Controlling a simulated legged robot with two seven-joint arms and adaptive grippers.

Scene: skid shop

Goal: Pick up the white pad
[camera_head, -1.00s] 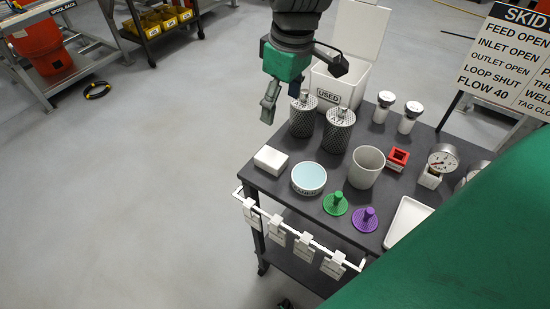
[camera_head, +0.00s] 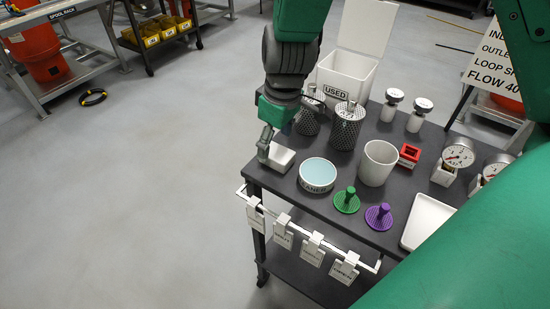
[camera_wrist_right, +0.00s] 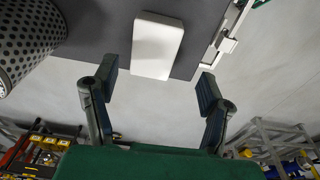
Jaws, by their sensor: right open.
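The white pad (camera_head: 281,158) is a small rounded white block lying on the dark cart top near its left corner. My right gripper (camera_head: 265,143) hangs beside the pad's left end in the head view and hides part of it. In the right wrist view the pad (camera_wrist_right: 157,46) lies ahead of the open right gripper (camera_wrist_right: 158,80), lined up with the gap between the two fingers. The fingers appear apart from the pad, with nothing between them except perhaps its near edge. My left gripper is not in view.
Perforated canisters (camera_head: 347,126) stand close behind the pad. A dish of light blue liquid (camera_head: 317,173) and a white cup (camera_head: 378,163) stand to its right. A rail (camera_head: 300,232) with hanging tags runs along the cart's front edge. A white USED bin (camera_head: 345,75) stands at the back.

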